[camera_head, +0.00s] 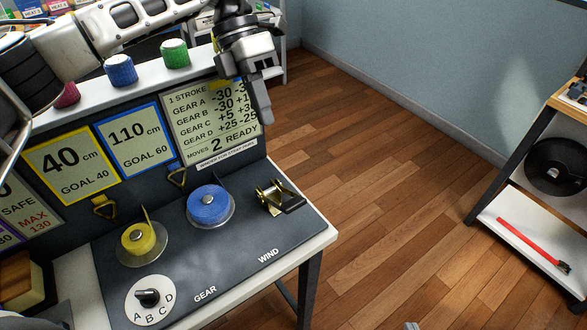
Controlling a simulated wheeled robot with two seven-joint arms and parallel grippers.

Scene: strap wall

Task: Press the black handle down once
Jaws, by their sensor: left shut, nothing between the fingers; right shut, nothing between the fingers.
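The black handle (292,205) sticks out to the right from a gold ratchet buckle (268,194) at the right end of the dark panel (232,250), above the word WIND. It lies low, close to the panel's right edge. My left gripper (266,120) is shut and empty. It hangs fingers down in front of the right edge of the stroke sign (205,128), higher in the picture than the handle and apart from it. Only a small grey tip of my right gripper (412,326) shows at the bottom edge.
A blue spool (208,205), a yellow spool (138,238) and a gear dial (148,297) marked A to D sit on the panel. Signs read 40 cm (62,160) and 110 cm (127,133). A shelf (515,222) stands at the right. Open wooden floor lies between.

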